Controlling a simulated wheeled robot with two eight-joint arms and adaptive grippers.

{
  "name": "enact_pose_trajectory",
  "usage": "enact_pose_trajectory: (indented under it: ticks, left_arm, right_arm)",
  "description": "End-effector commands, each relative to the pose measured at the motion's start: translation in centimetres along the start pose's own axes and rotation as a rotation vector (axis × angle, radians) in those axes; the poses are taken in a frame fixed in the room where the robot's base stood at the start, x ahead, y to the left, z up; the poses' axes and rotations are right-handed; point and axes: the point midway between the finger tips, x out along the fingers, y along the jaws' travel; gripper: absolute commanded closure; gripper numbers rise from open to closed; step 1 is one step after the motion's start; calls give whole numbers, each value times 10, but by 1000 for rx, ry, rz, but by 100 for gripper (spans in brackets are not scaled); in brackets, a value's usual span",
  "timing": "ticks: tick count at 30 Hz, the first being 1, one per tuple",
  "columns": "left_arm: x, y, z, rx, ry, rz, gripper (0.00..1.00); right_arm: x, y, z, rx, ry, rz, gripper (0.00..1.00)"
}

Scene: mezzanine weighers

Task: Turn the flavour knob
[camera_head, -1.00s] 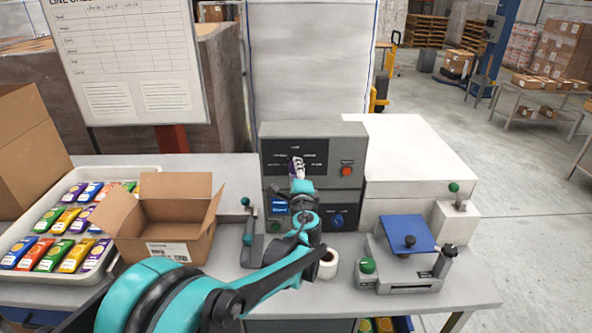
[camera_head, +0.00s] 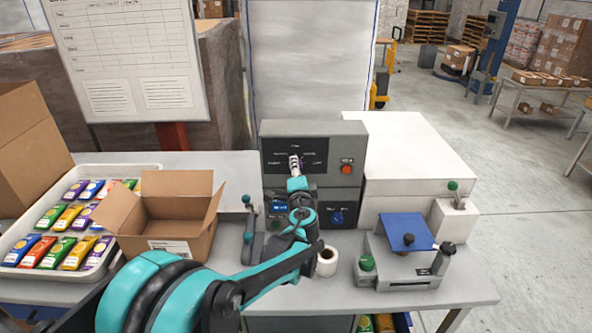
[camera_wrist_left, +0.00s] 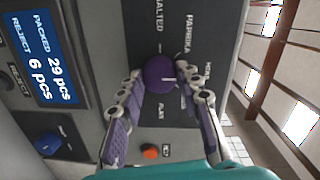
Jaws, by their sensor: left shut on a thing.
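The flavour knob (camera_wrist_left: 158,72) is round and purple with a white mark, on the dark upper panel of the grey control box (camera_head: 352,150). In the left wrist view, printed labels including SALTED, PAPRIKA and PLAIN surround it. The white mark seems to point right in that picture. My left gripper (camera_wrist_left: 161,76) has its purple fingers shut on the knob from both sides. In the head view my left gripper (camera_head: 294,163) hides the knob at the panel. My right gripper is not in view.
A red button (camera_head: 346,169) is right of the panel; a blue knob (camera_head: 337,218) and a display (camera_wrist_left: 46,62) are lower. An open carton (camera_head: 168,243), a tray of packets (camera_head: 32,269), a paper roll (camera_head: 327,262) and a blue-topped device (camera_head: 407,231) stand around.

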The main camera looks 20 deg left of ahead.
Motion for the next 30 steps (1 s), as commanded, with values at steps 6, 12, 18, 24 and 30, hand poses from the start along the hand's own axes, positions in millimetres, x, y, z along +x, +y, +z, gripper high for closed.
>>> enact_pose_trajectory:
  ticks: [6, 12, 18, 24, 30]
  left_arm:
    - [0, 0, 0, 0, -1, 0, 63]
    - [0, 0, 0, 1, 0, 0, 45]
    - [-2, 0, 0, 2, 0, 0, 45]
    - [-27, 0, -1, 2, 2, 0, 45]
    - [-72, 0, -1, 2, 3, 1, 45]
  right_arm:
    - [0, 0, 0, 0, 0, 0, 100]
    - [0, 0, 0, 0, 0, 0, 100]
    - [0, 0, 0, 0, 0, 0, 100]
    - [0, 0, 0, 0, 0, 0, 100]
    - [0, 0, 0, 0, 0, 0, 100]
